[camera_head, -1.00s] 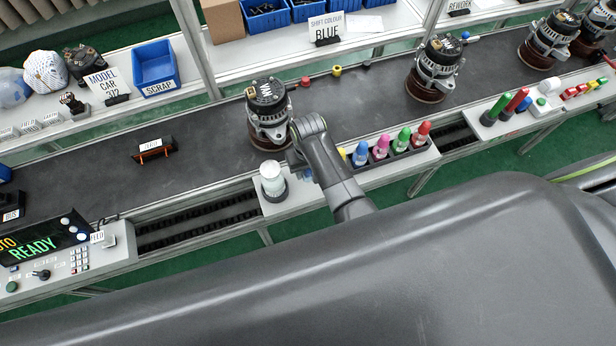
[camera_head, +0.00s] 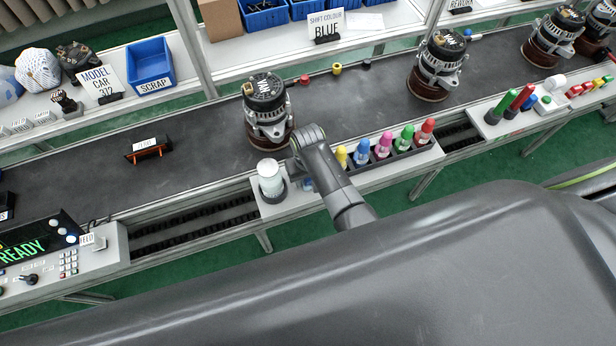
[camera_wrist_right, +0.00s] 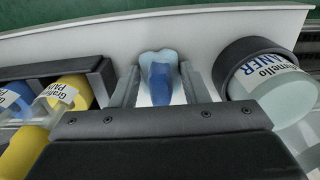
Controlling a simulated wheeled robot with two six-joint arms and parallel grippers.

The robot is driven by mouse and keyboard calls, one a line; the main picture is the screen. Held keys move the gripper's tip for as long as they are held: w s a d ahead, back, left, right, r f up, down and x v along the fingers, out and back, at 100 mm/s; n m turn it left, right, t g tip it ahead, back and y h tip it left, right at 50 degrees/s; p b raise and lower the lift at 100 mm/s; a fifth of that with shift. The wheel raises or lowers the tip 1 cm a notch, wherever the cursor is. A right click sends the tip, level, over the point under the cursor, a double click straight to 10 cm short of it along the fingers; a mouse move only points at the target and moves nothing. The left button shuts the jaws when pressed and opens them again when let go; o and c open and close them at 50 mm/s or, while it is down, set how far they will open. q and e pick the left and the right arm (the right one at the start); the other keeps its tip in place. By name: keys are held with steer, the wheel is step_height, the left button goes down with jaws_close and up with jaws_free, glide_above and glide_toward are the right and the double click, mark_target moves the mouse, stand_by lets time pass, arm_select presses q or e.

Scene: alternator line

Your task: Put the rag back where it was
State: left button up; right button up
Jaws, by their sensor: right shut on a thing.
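The rag (camera_wrist_right: 160,80) is a small blue cloth, pale at its upper edge, between the two fingers of my right gripper (camera_wrist_right: 158,88) in the right wrist view. My right gripper is shut on it, low over the light ledge at the front of the conveyor. In the head view a bit of blue (camera_head: 308,185) shows beside the wrist; my right arm hides most of the rag and the fingers. I cannot tell whether the rag touches the ledge. My left gripper is not in view.
The white cleaner bottle (camera_head: 269,178) in its dark holder (camera_wrist_right: 226,68) stands on one side of the gripper. The rack of coloured paint markers (camera_head: 398,154) is on the other. An alternator (camera_head: 267,112) stands on the belt just behind.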

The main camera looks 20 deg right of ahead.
steer(key=o, duration=1)
steer(key=shift+c, duration=0.2)
steer(key=shift+r+p, duration=0.6)
steer(key=shift+p, duration=0.05)
step_height(320, 180, up, 3)
steer(key=p, duration=0.3)
step_height(320, 180, up, 8)
